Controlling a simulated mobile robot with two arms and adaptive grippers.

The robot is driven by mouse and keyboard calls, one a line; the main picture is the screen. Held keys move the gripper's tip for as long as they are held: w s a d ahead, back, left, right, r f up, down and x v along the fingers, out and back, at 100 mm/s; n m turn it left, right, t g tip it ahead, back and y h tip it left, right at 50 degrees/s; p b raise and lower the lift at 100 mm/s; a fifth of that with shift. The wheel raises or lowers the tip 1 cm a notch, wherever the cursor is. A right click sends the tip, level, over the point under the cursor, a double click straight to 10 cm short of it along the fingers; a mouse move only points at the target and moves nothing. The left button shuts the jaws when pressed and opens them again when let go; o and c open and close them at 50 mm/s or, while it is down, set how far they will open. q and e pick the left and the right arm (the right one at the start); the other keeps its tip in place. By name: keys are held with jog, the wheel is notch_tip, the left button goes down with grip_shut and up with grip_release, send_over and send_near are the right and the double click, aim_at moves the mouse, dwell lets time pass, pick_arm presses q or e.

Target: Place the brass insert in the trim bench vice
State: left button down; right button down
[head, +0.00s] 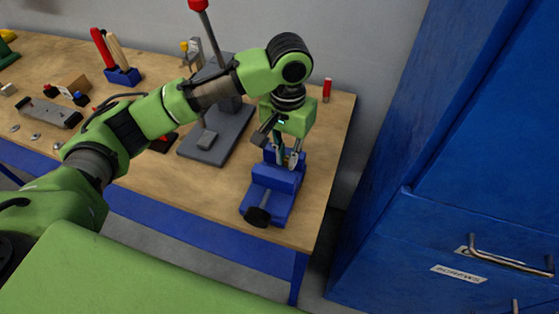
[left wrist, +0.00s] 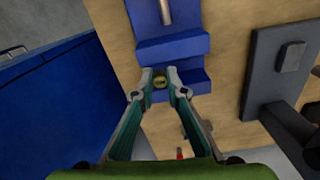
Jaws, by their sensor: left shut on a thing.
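The blue bench vice (head: 268,192) stands near the right end of the wooden bench, with its dark handle toward the front. In the left wrist view the vice (left wrist: 172,52) fills the top middle. My left gripper (head: 280,157) points down at the vice's far end, at its jaws. In the left wrist view my left gripper (left wrist: 160,92) is shut on the small brass insert (left wrist: 160,81), which shows between the fingertips at the jaw gap. I cannot tell whether the insert touches the jaws. My right gripper is in neither view.
A grey press with a red-knobbed lever (head: 226,128) stands left of the vice. A small red cylinder (head: 327,90) stands at the back right. A tool holder (head: 123,77) and loose parts lie farther left. A blue cabinet (head: 450,190) is right of the bench.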

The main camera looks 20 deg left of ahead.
pick_arm(q)
jog(key=shift+w+a+f, duration=0.4)
jog(key=shift+f, duration=0.2)
jog(key=shift+w+a+f, duration=0.35)
jog(key=shift+f, duration=0.2)
jog(key=shift+w+a+f, duration=0.1)
jog(key=shift+f, duration=0.15)
jog(key=shift+w+a+f, duration=0.1)
jog(key=shift+a+f, duration=0.1)
jog(key=f+p, duration=0.2)
jog(key=f, duration=0.1)
jog(key=shift+w+a+f, duration=0.1)
jog(key=shift+w+a, duration=0.05)
jog(key=shift+a, duration=0.05)
jog(key=shift+f, duration=0.2)
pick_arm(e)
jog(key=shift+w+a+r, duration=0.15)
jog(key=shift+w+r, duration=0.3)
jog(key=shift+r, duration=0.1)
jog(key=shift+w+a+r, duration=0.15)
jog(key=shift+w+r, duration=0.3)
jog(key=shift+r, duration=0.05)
pick_arm(q)
jog(key=shift+d, duration=0.1)
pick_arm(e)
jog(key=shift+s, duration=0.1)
pick_arm(q)
jog(key=c, duration=2.3)
grip_release()
jog(key=shift+f, duration=0.15)
